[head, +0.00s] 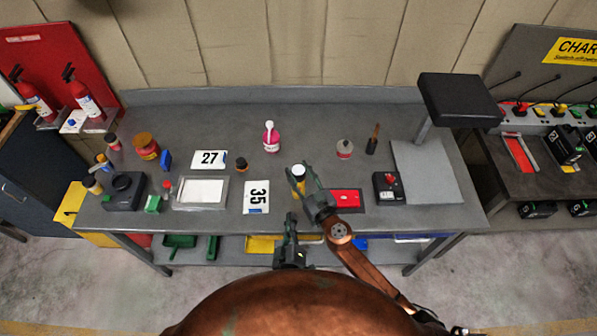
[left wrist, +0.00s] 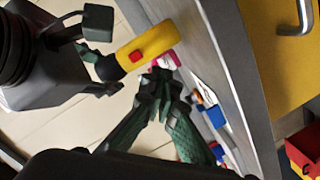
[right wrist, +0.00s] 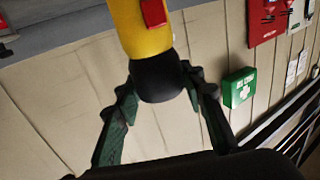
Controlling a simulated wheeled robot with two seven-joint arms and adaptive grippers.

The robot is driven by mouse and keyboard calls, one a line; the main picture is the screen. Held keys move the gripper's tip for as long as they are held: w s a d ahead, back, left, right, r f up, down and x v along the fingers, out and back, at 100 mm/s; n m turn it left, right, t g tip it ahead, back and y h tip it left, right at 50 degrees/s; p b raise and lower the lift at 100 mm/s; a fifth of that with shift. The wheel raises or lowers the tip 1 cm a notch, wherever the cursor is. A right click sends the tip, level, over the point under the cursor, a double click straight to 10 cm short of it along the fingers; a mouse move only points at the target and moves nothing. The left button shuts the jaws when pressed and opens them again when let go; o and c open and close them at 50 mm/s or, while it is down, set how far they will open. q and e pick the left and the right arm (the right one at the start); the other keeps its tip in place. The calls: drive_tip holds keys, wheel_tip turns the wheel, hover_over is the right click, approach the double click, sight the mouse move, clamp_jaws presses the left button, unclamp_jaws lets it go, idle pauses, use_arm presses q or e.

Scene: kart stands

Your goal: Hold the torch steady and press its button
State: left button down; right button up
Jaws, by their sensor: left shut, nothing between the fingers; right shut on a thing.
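The torch (head: 298,174) is above the bench near its front edge, held by my right gripper (head: 308,186). In the right wrist view, its yellow body (right wrist: 140,28) carries a red button (right wrist: 153,13), and its round black end (right wrist: 157,78) is between the fingers. My left gripper (head: 291,219) is shut and empty, just below the right one in the head view. In the left wrist view its closed fingertips (left wrist: 156,82) appear close to the yellow torch body (left wrist: 157,43) and its red button (left wrist: 137,57). I cannot tell whether they touch.
The grey bench (head: 310,140) holds a pink bottle (head: 271,138), number cards (head: 257,197), a red plate (head: 345,198) and a black box with a red switch (head: 388,187). A dark block on a post (head: 458,100) stands at right. Open bench lies behind the grippers.

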use_arm(q)
drive_tip(key=shift+w+a+f+n+g+h, duration=0.5)
drive_tip(key=shift+a+f+n+g+h, duration=0.2)
drive_tip(key=shift+a+f, duration=0.15)
drive_tip(key=shift+w+a+f+n+g+h, duration=0.1)
drive_tip(key=shift+a+f+n+g+h, duration=0.15)
drive_tip(key=shift+n+g+h, duration=0.2)
drive_tip(key=shift+d+f+n+g+h, duration=0.1)
drive_tip(key=shift+n+g+h, duration=0.35)
drive_tip(key=shift+h, duration=0.3)
drive_tip(key=shift+s+d+r+n+g+h, duration=0.1)
drive_tip(key=shift+d+r+n+g+h, duration=0.15)
drive_tip(key=shift+h, duration=0.3)
drive_tip(key=shift+s+d+r+n+g+h, duration=0.15)
drive_tip(key=shift+n+g+h, duration=0.15)
drive_tip(key=shift+h, duration=0.25)
drive_tip(key=d+r+h, duration=0.1)
drive_tip(key=s+r+n+h, duration=0.1)
drive_tip(key=r+h, duration=0.1)
drive_tip(key=s+d+r+n+g+h, duration=0.1)
drive_tip(key=r, duration=0.1)
drive_tip(key=shift+d, duration=0.35)
drive_tip(key=shift+n, duration=0.25)
drive_tip(key=shift+w, duration=4.4)
